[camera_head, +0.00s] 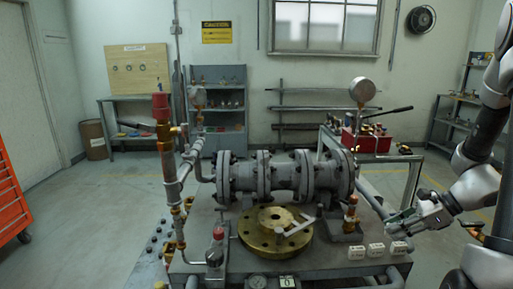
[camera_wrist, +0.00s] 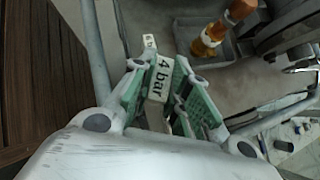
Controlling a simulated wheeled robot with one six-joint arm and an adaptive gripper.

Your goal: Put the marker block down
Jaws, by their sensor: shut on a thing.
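The marker block (camera_wrist: 158,80), white with "4 bar" in black, sits between the green-padded fingers of my gripper (camera_wrist: 155,95) in the wrist view. My gripper is shut on it. In the head view my gripper (camera_head: 396,222) is at the right, by the bench's right front corner. I cannot clearly make out the held block there. Small white labelled blocks stand in a row along the bench's front right edge: a left one (camera_head: 356,252), a middle one (camera_head: 376,250) and a right one (camera_head: 399,247). A small white block (camera_wrist: 149,41) also shows past my fingertips in the wrist view.
The bench (camera_head: 335,262) carries a grey flanged valve body (camera_head: 285,175), a brass flange (camera_head: 268,238) and upright piping at its left. A brass and orange fitting (camera_wrist: 213,38) stands beyond my fingers in the wrist view.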

